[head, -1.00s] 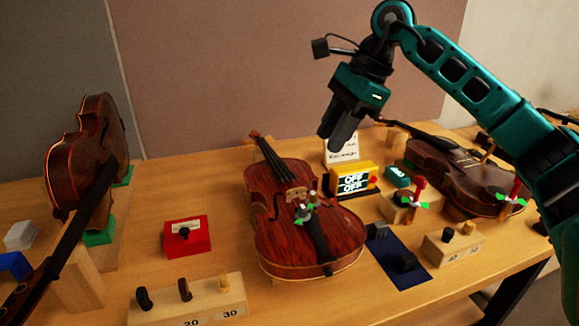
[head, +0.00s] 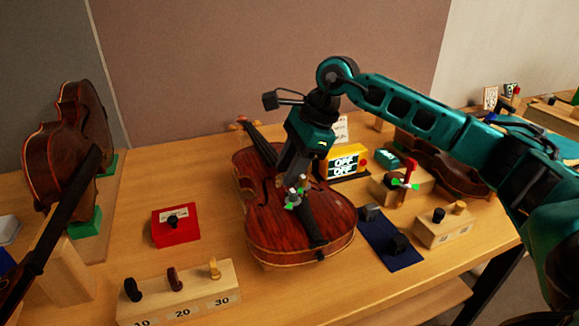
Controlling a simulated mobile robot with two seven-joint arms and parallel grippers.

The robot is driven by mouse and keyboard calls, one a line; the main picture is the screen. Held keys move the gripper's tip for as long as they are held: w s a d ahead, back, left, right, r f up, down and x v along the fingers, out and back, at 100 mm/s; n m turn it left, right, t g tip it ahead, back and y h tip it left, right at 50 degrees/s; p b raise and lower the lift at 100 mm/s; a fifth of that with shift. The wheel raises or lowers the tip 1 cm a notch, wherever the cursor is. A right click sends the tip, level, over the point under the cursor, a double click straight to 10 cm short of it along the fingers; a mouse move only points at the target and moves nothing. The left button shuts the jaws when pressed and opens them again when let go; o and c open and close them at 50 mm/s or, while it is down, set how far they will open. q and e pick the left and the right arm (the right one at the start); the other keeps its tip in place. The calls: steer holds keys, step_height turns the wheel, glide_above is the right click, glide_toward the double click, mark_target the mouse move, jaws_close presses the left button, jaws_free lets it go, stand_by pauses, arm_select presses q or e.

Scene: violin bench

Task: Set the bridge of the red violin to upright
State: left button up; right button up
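The red violin (head: 310,225) lies face up on the bench in the middle of the head view. My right gripper (head: 287,180) reaches down over its top, with its dark fingers at the bridge area. The fingers hide the bridge, so I cannot tell its tilt or whether they touch it. I also cannot see whether the fingers are open or shut. A small fitting with green and white parts (head: 295,198) shows beside the fingertips, above the tailpiece (head: 310,227). My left gripper is not in view.
A yellow display box reading OFF (head: 345,162) stands just right of the violin. A blue mat (head: 388,246) lies at its right, a red box (head: 176,225) at its left. A numbered wooden block (head: 180,297) is in front. Other violins stand left (head: 70,150) and lie right (head: 455,172).

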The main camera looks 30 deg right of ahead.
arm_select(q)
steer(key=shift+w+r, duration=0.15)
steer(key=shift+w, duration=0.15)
arm_select(e)
steer(key=shift+f, duration=0.15)
steer(key=shift+c, duration=0.3)
jaws_close()
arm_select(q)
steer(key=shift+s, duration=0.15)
arm_select(e)
steer(key=shift+w+r+g+p, duration=0.2)
steer(key=shift+r+g+p, duration=0.1)
steer(key=shift+p, duration=0.3)
steer(key=shift+w+p, duration=0.1)
steer(key=shift+p, duration=0.2)
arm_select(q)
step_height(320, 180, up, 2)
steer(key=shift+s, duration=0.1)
arm_select(e)
steer(key=shift+w+f+g, duration=0.1)
steer(key=shift+f+g, duration=0.1)
steer(key=shift+g, duration=0.3)
steer(key=shift+o, duration=0.3)
jaws_free()
